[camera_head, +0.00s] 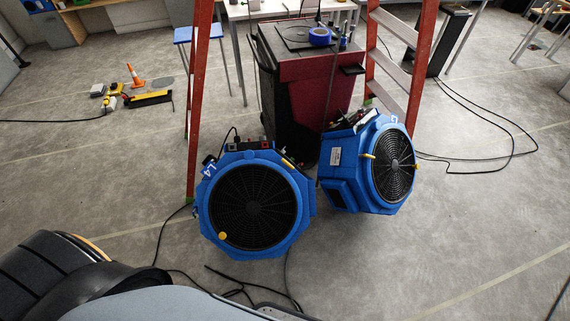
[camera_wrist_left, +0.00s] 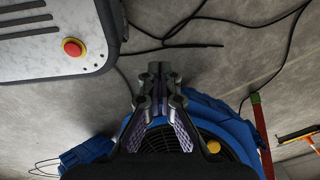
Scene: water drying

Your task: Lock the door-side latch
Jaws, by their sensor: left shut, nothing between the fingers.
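No door or part that I can clearly name a latch shows. A blue octagonal fan (camera_head: 252,208) marked L4 stands on the floor with a round black grille and a yellow knob (camera_head: 222,236) at its lower left. A second blue fan (camera_head: 344,170) stands to its right with a yellow piece (camera_head: 368,156) on its rim. My left gripper (camera_wrist_left: 160,70) is shut and empty in the left wrist view. A blue fan (camera_wrist_left: 238,138) shows partly behind its fingers, with the grille mostly hidden. My right gripper is in neither view.
A red tool cabinet (camera_head: 306,85) stands behind the fans between orange ladder legs (camera_head: 200,90). Black cables (camera_head: 235,290) lie on the floor in front of the fans. The concrete floor at right (camera_head: 480,230) is mostly clear.

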